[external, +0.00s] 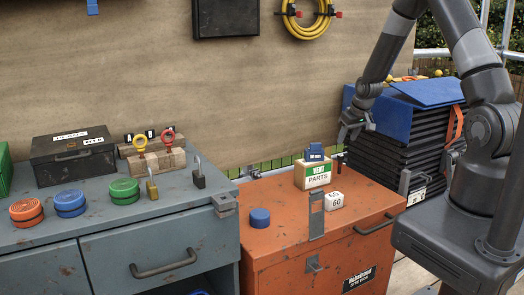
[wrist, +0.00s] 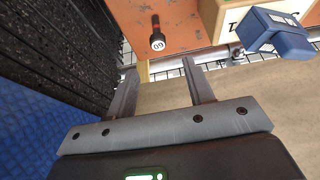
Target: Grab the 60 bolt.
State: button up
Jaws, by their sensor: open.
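A small black bolt-like piece with an orange band (wrist: 156,30) lies at the top of the wrist view, on the orange cabinet top. Its pale round end carries a number that reads 60 upside down. My gripper (wrist: 160,78) is open and empty, with the piece beyond the gap between its fingers, apart from them. In the external view my gripper (external: 350,132) hangs above the cabinet's back right corner. A small dark upright thing (external: 339,160) below it may be the same piece. A white block marked 60 (external: 334,201) sits nearer the front.
The orange cabinet (external: 285,228) also bears a VENT PARTS box (external: 313,174) with a blue piece (external: 315,153) on top, a metal hasp (external: 316,215) and a blue cap (external: 260,218). A tall stack of dark tiles (external: 405,140) stands close on the right.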

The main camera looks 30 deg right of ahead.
aim_at(341, 159)
jog(key=shift+s+f+x, duration=0.1)
jog(key=shift+s+x, duration=0.1)
jog(key=shift+x, duration=2.1)
jog(key=shift+s+f+x, duration=0.1)
jog(key=shift+s+x, duration=0.05)
jog(key=shift+x, duration=2.15)
jog(key=shift+s+f+x, duration=0.1)
jog(key=shift+s+x, duration=0.1)
jog(key=shift+x, duration=2.05)
jog(key=shift+d, duration=0.15)
jog(key=shift+c, duration=0.3)
grip_shut()
